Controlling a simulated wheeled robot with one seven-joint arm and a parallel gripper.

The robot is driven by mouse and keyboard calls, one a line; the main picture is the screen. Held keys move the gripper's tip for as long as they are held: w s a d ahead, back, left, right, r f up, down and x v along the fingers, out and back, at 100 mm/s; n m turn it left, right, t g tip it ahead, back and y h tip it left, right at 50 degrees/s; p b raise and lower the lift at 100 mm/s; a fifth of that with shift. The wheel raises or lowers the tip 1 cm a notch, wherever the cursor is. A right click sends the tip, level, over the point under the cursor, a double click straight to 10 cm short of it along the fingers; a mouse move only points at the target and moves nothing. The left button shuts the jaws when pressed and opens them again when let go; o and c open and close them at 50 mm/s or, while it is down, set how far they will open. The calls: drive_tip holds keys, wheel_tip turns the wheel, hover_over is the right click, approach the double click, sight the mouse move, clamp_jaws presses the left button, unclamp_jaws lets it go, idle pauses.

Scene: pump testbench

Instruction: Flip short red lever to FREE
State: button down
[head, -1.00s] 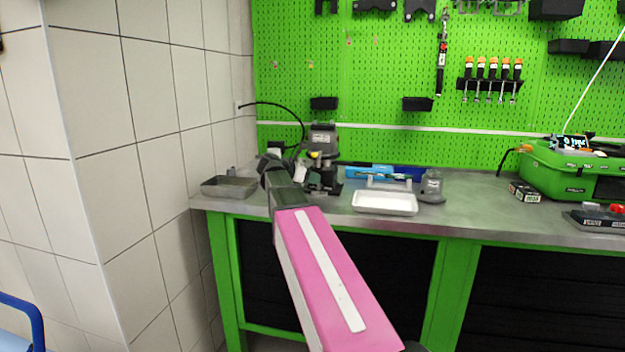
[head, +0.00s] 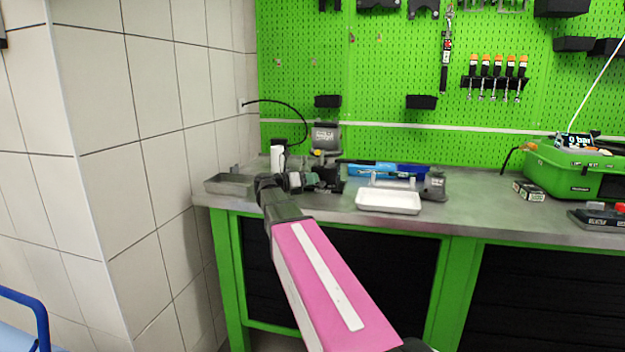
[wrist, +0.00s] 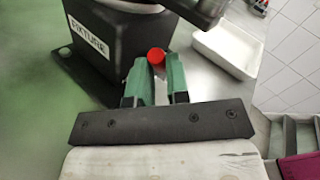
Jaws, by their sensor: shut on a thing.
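The red end of the short lever (wrist: 156,56) shows as a round red knob between the tips of my gripper (wrist: 158,75) in the wrist view. The two green fingers are closed around it, beside the black block labelled FIXTURE (wrist: 108,45). In the head view my gripper (head: 297,181) is at the front of the pump rig (head: 326,142) on the bench. The red lever cannot be made out there, and its marking for FREE is not readable in either view.
A metal tray (head: 229,185) lies left of the rig by the tiled wall. A white tray (head: 388,201) and a grey part (head: 434,186) stand to its right. A green case (head: 575,168) is at the far right. The steel bench (head: 478,205) between is mostly clear.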

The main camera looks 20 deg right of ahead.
drive_tip(key=shift+a+f, duration=0.1)
idle(0.3)
drive_tip(key=c, duration=1.4)
unclamp_jaws()
drive_tip(key=a, duration=1)
drive_tip(key=shift+s+a+f, duration=0.2)
drive_tip(key=shift+s+a, duration=0.15)
drive_tip(key=shift+a, duration=0.05)
